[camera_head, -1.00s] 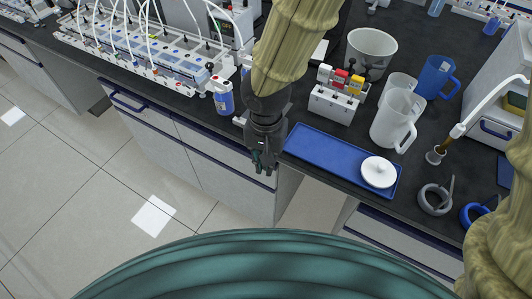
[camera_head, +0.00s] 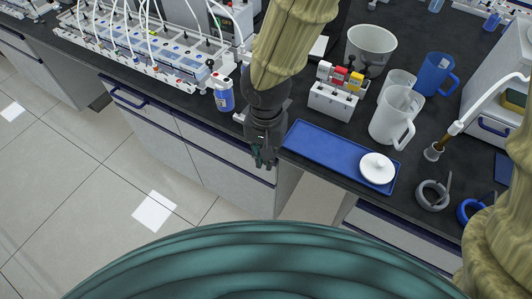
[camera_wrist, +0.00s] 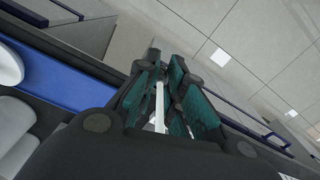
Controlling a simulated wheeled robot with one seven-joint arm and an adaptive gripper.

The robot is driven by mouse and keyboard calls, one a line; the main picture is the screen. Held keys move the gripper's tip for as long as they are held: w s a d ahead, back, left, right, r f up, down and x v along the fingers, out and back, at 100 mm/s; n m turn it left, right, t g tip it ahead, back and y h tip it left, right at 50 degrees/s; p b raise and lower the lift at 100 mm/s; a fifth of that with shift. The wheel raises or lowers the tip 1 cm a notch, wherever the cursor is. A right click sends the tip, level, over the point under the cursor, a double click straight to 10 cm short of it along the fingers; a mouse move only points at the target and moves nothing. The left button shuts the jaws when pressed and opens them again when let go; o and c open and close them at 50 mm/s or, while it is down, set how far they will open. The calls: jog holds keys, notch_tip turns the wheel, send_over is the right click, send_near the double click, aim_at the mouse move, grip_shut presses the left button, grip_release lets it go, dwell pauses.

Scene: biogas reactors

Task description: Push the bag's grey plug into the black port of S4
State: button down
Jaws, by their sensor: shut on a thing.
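My gripper (camera_head: 263,157) points down in front of the bench edge, left of the blue tray, in the head view. In the wrist view its teal-padded fingers (camera_wrist: 165,100) are shut on a thin white piece (camera_wrist: 159,108). Most of that piece is hidden between the fingers, and I cannot tell whether it is the bag's plug. I cannot make out a bag. A row of reactors with white tubes (camera_head: 150,50) stands on the bench at the upper left. S4 and its black port cannot be picked out there.
A blue tray (camera_head: 325,153) with a white lid (camera_head: 376,167) lies right of my gripper. A blue-labelled bottle (camera_head: 223,96), a white holder with coloured tops (camera_head: 335,98), a clear jug (camera_head: 395,118) and a blue jug (camera_head: 435,76) stand on the bench. The floor in front is clear.

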jog(key=shift+r+p, duration=0.9)
jog(key=shift+r, duration=0.05)
jog(key=shift+r+p, duration=3.35)
jog(key=shift+r, duration=0.4)
jog(key=shift+w, duration=0.1)
jog(key=shift+w+a+f+p, duration=0.1)
jog(key=shift+w+a+p, duration=0.6)
jog(key=shift+w, duration=5.4)
jog(key=shift+w+a+r+p, duration=0.1)
jog(key=shift+w+a+p, duration=0.65)
jog(key=shift+w, duration=5.4)
jog(key=shift+w+a+f+p, duration=0.1)
jog(key=shift+w+a+p, duration=0.6)
jog(key=shift+w, duration=5.4)
jog(key=shift+d+p, duration=0.3)
jog(key=shift+d, duration=0.05)
